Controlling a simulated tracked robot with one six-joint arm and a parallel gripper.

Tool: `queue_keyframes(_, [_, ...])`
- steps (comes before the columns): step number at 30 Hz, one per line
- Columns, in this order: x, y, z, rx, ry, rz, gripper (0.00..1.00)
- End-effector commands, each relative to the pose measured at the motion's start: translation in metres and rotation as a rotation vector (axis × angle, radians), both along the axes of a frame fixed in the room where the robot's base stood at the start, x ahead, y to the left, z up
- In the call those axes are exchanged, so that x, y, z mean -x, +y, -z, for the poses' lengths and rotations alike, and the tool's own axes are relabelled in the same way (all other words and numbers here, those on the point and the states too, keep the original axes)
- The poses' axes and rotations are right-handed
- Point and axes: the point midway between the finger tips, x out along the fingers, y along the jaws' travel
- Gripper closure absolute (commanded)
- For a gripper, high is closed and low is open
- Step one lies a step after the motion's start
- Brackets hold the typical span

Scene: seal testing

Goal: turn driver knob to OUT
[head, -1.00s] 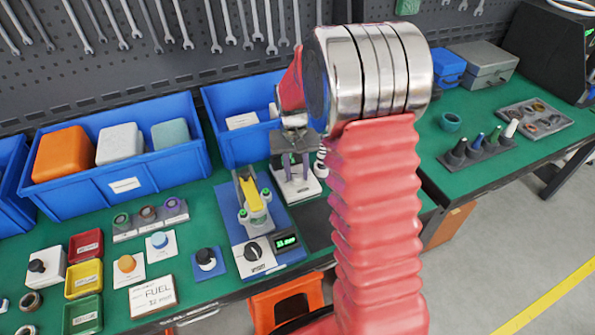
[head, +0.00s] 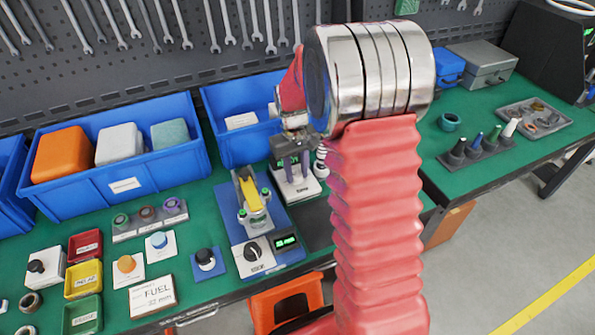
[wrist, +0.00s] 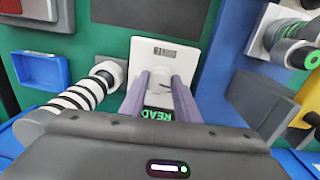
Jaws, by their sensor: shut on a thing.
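The driver knob (head: 253,251) is a round black knob with a light pointer mark. It sits on a pale panel at the front of the blue driver base (head: 279,216); its label is too small to read surely. My gripper (head: 291,180) is behind and right of it, away from the knob, over a small white device (head: 299,193). In the wrist view my gripper's two purple fingers (wrist: 159,80) are shut on a small whitish round piece (wrist: 161,87) at the white device. The fingers partly hide that piece.
A yellow channel (head: 248,190) with green-capped posts stands on the driver base, beside a green-lit display (head: 286,242). A black-and-white striped cylinder (wrist: 80,98) stands close to my gripper. A dark mat (head: 314,222) lies right of the base. Blue bins (head: 122,186) stand behind.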

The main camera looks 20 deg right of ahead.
Motion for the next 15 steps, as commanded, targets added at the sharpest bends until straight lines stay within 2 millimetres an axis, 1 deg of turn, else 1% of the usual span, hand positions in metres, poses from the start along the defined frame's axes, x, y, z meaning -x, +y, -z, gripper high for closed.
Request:
queue_keyframes(2, [0.0000,-0.0003,-0.0001,0.001,0.000,-0.001,0.93])
queue_keyframes(3, [0.0000,-0.0003,-0.0001,0.001,0.000,-0.001,0.70])
queue_keyframes(10, [0.0000,-0.0002,0.0000,0.001,0.000,0.000,0.54])
queue_keyframes(15, [0.0001,-0.0002,0.0000,0.000,0.000,0.000,0.52])
